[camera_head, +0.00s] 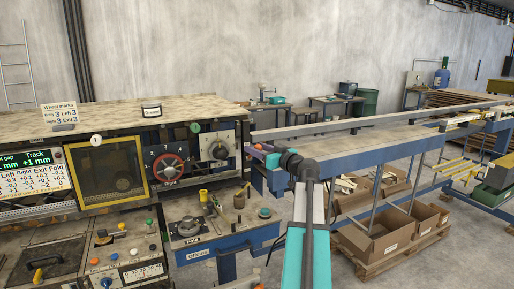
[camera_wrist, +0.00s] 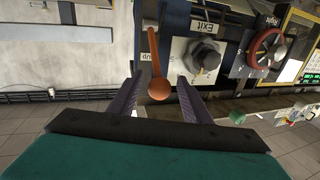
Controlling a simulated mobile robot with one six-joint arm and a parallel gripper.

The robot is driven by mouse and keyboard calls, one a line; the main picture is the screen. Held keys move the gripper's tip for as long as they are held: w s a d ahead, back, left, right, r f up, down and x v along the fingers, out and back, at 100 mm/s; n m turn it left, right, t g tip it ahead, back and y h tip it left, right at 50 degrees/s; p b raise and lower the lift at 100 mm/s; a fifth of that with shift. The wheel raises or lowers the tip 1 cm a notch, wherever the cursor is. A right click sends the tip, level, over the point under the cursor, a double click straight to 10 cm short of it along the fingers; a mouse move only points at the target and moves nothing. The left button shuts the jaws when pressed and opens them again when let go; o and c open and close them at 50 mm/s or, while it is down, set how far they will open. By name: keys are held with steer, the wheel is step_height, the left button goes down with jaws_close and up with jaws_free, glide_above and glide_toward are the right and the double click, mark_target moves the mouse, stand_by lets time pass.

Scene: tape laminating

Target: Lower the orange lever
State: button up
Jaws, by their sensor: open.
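The orange lever (camera_wrist: 154,60) shows in the wrist view as a thin arm ending in a round ball, beside the panel with the grey Exit knob (camera_wrist: 205,57). My gripper (camera_wrist: 160,76) is open. Its two dark purple fingers stand on either side of the lever's ball end, with visible gaps on both sides. In the head view my gripper (camera_head: 260,149) is at the right end of the machine, right of the grey knob (camera_head: 218,150).
A red handwheel (camera_head: 167,168) and yellow-framed window (camera_head: 110,170) lie left of the knob. Below is a blue-edged ledge (camera_head: 225,243) with small fittings. A long blue-sided table (camera_head: 350,158) runs right, with cardboard boxes (camera_head: 375,240) on a pallet beneath.

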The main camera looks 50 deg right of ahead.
steer(key=shift+c, duration=0.4)
jaws_close()
steer(key=shift+w, duration=0.1)
